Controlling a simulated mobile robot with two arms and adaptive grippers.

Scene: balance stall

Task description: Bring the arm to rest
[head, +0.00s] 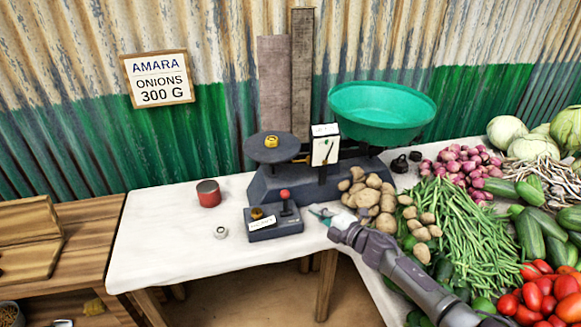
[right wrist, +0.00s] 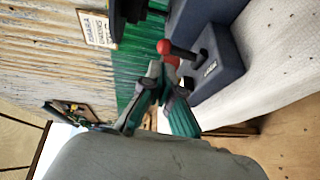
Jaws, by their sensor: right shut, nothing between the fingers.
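My right arm (head: 400,265) reaches in from the lower right over the vegetables. My right gripper (head: 318,211) is shut and empty, just right of the grey control box (head: 285,229) with a red-topped lever (head: 284,195). In the right wrist view, the shut fingertips (right wrist: 157,72) appear close to the red knob (right wrist: 165,47); I cannot tell whether they touch it. The blue-grey balance scale (head: 290,187) stands behind, with a brass weight (head: 271,141) on its dark left plate and an empty-looking green pan (head: 375,115) on the right. My left gripper is not in view.
Potatoes (head: 368,195), green beans (head: 460,230), tomatoes (head: 540,295) and onions (head: 462,165) crowd the right side. A red tin (head: 208,193) and a small metal ring-like piece (head: 220,232) sit on the white tabletop (head: 155,245), whose left part is mostly clear. A sign (head: 157,79) hangs behind.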

